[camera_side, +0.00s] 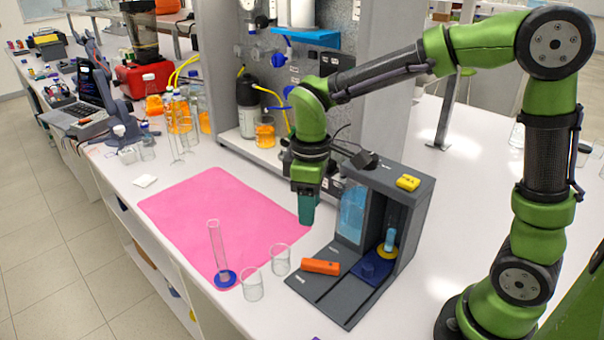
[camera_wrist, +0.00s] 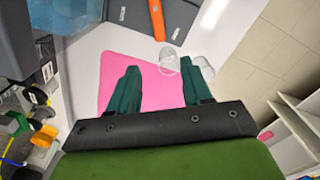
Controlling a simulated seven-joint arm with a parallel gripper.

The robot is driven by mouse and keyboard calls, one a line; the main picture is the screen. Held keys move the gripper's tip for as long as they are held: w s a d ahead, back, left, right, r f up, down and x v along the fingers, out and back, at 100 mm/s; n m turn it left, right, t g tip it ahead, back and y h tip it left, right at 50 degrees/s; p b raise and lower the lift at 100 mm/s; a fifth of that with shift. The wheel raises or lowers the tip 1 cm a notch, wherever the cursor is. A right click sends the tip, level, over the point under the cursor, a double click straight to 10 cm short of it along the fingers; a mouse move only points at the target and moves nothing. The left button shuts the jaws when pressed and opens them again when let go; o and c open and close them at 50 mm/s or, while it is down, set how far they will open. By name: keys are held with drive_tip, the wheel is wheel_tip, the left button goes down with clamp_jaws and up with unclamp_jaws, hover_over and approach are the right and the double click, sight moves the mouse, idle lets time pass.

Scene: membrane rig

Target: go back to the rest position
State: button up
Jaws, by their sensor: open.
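My gripper (camera_side: 306,208) points down above the right edge of the pink mat (camera_side: 200,215), just left of the grey rig (camera_side: 408,215). In the wrist view its two green fingers (camera_wrist: 158,90) are spread apart with nothing between them, and the pink mat (camera_wrist: 150,64) lies below. The grey rig holds a blue clear panel (camera_side: 352,212), a small light-blue vial (camera_side: 390,240) on a yellow ring, and a dark blue block. An orange piece (camera_side: 321,267) lies on the rig's base and also shows in the wrist view (camera_wrist: 157,20).
A tall glass cylinder on a blue foot (camera_side: 225,279) stands at the mat's front edge. Two glass beakers (camera_side: 252,285) (camera_side: 281,260) stand beside it. A yellow block (camera_side: 408,183) sits on top of the rig. Behind are a grey panel with tubing and several bottles. The mat's middle is clear.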

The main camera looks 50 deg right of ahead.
drive_tip(key=shift+r, duration=0.95)
drive_tip(key=s+d+r+m+t+y, duration=0.1)
drive_tip(key=s+d+r+m+t, duration=0.1)
drive_tip(key=s+m, duration=0.3)
drive_tip(key=s+d+r+m+t+y, duration=0.1)
drive_tip(key=s+d+r+m+t, duration=0.2)
drive_tip(key=s, duration=0.4)
drive_tip(key=shift+r+m+t, duration=0.55)
drive_tip(key=shift+m+t, duration=0.55)
